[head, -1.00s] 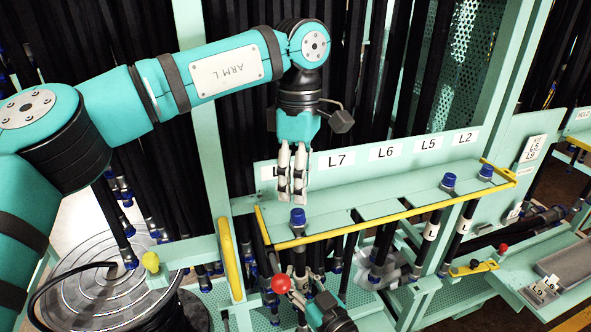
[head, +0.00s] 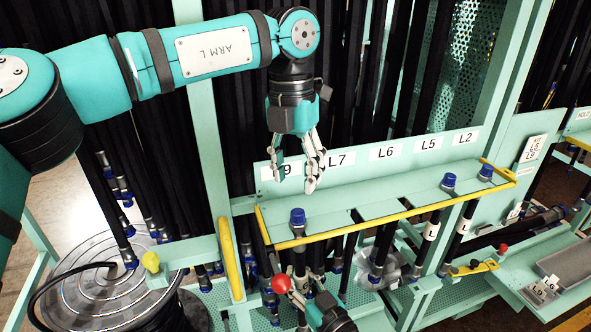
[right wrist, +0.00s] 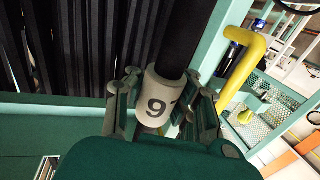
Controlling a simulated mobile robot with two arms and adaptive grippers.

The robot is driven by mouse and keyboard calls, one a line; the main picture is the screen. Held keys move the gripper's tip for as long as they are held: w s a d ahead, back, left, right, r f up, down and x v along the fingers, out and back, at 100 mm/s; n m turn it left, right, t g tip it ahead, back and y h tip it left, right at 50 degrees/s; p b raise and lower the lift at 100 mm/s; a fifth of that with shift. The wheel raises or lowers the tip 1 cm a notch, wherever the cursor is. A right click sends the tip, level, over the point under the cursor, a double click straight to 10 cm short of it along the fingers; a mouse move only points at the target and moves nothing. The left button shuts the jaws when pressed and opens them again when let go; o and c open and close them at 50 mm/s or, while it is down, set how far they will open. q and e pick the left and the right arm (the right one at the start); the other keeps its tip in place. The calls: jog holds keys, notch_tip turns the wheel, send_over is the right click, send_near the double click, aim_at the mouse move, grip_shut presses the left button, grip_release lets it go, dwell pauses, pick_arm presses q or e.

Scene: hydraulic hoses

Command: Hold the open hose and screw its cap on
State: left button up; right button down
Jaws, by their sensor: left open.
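A blue cap (head: 298,217) sits upright on top of the hose at the L9 place of the rack. My left gripper (head: 296,184) is above it, fingers spread and empty, clear of the cap. My right gripper (head: 303,283) is low in front of the rack, below the yellow-edged shelf. In the right wrist view, the fingers of my right gripper (right wrist: 165,105) close from both sides on the pale sleeve marked 9 of a black hose (right wrist: 188,38). Whether the cap is fully seated cannot be seen.
The shelf (head: 370,208) has a yellow front edge and labels behind it. Capped hoses stand at L5 (head: 449,181) and L2 (head: 485,172). A red knob (head: 281,284) is beside my right gripper. Black hoses hang densely behind. A round metal plate (head: 95,285) lies lower left.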

aim_at(297, 212)
pick_arm(q)
jog(key=shift+s+d+f, duration=0.1)
jog(key=shift+s+f, duration=0.05)
jog(key=shift+f, duration=1.85)
jog(key=shift+s+d+f, duration=0.1)
jog(key=shift+f, duration=1.9)
grip_shut()
jog(key=shift+m, duration=0.9)
jog(key=shift+o, duration=0.2)
grip_release()
